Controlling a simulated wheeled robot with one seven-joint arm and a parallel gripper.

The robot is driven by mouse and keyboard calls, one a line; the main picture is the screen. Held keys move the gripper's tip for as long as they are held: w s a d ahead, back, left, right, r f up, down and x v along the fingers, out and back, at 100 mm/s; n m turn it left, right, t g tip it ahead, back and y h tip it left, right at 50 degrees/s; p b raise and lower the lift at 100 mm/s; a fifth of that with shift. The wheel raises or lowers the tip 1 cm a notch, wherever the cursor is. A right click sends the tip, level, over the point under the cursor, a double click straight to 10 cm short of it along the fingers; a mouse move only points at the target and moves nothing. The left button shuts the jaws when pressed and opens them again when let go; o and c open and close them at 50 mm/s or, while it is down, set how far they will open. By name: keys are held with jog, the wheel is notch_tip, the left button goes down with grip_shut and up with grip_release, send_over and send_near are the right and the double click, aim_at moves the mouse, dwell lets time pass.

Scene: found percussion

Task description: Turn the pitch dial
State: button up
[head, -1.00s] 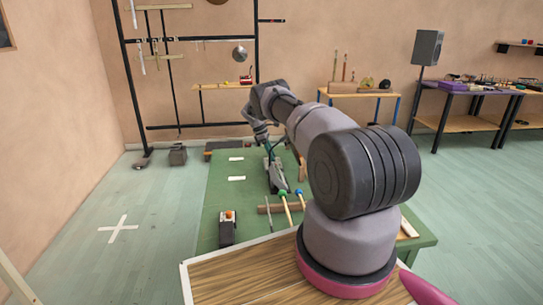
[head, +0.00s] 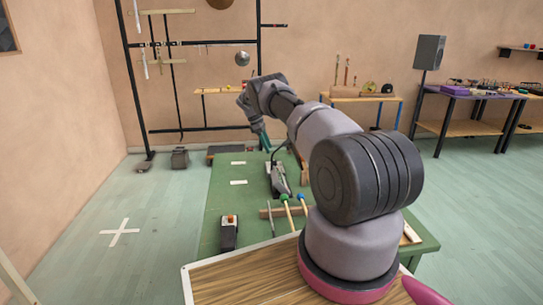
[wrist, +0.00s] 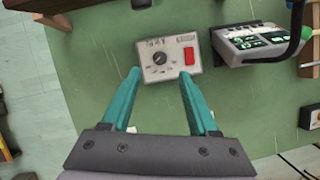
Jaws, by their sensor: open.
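The pitch dial is most likely the dark round knob (wrist: 159,58) on a small pale grey box (wrist: 150,74) with a red switch (wrist: 189,56), seen in the wrist view on the green table. My gripper (wrist: 160,74) is open and empty, its two teal fingers apart. In the wrist view the fingertips overlap the lower part of the box, with the knob just beyond them and between their lines. I cannot tell the height above it. In the head view my gripper (head: 265,143) is above the far part of the green table (head: 222,190), and the box is not clearly visible.
A device with lit green pads (wrist: 255,42) and a dark cable lies right of the box. In the head view, mallets (head: 287,213) rest on a wooden bar, and a black box with an orange top (head: 229,233) stands at the near left of the table.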

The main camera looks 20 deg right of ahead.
jog(key=shift+v, duration=1.65)
